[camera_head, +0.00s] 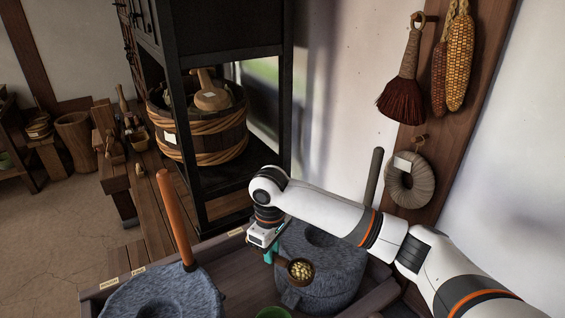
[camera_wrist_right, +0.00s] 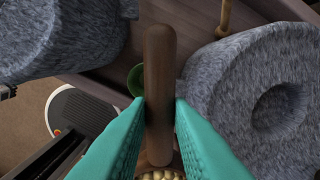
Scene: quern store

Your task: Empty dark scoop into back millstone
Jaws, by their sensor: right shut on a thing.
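My right gripper (camera_head: 271,256) is shut on the handle of the dark scoop (camera_head: 301,271). The scoop's bowl holds yellowish kernels and looks about level. In the head view it shows in front of the left side of the back millstone (camera_head: 338,272), a grey stone with a dark upright handle (camera_head: 374,178). In the right wrist view the dark scoop handle (camera_wrist_right: 160,75) runs between the teal fingers (camera_wrist_right: 160,115), with kernels at the bottom edge. There the back millstone (camera_wrist_right: 245,100) and its round hollow are to the right of the scoop.
A front millstone (camera_head: 165,298) with an orange handle (camera_head: 175,215) is at left. A green bowl (camera_head: 273,312) is at the near edge of view. Behind is a dark shelf frame (camera_head: 187,190) with a wooden tub (camera_head: 215,140). A brush, corn cobs and a ring hang on the right wall.

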